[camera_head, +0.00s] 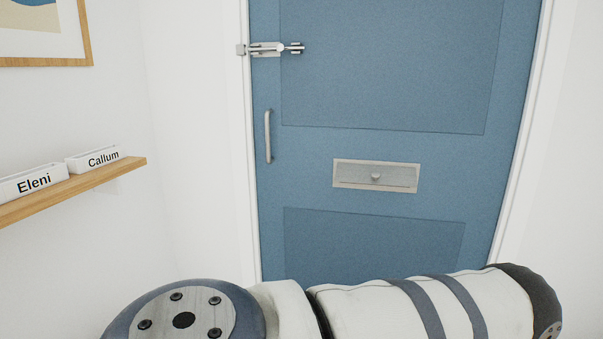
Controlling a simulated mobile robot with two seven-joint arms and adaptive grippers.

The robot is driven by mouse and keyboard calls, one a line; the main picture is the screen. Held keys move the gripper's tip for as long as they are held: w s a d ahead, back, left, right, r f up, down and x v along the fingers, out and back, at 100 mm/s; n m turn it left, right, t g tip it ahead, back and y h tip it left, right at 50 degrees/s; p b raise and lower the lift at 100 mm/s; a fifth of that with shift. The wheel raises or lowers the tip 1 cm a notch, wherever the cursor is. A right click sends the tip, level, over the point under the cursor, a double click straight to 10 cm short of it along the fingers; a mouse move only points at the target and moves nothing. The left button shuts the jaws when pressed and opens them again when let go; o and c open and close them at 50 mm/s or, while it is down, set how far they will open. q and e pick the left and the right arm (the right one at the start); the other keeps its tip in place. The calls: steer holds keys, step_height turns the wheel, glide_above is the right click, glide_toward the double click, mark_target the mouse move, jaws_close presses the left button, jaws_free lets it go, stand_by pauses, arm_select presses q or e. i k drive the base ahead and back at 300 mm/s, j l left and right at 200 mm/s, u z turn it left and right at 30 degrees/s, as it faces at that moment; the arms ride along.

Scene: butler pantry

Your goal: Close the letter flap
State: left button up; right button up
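The letter flap (358,174) is a grey metal plate with a small round knob, set in a pale frame in the middle of a blue door (390,146). It looks flat in its frame; a slight tilt cannot be ruled out from this view. One of my arms lies across the bottom of the view, in front of the door's lower part. Neither of my grippers is in view.
A silver bolt (267,49) sits at the door's upper left edge. A vertical handle (268,136) is below it. On the left wall, a wooden shelf (75,189) holds white boxes labelled Eleni (33,183) and Callum (95,159). A framed picture (88,32) hangs above.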

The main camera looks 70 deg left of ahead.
mark_target(405, 176)
steer(key=u, duration=1.95)
steer(key=i+l, duration=0.05)
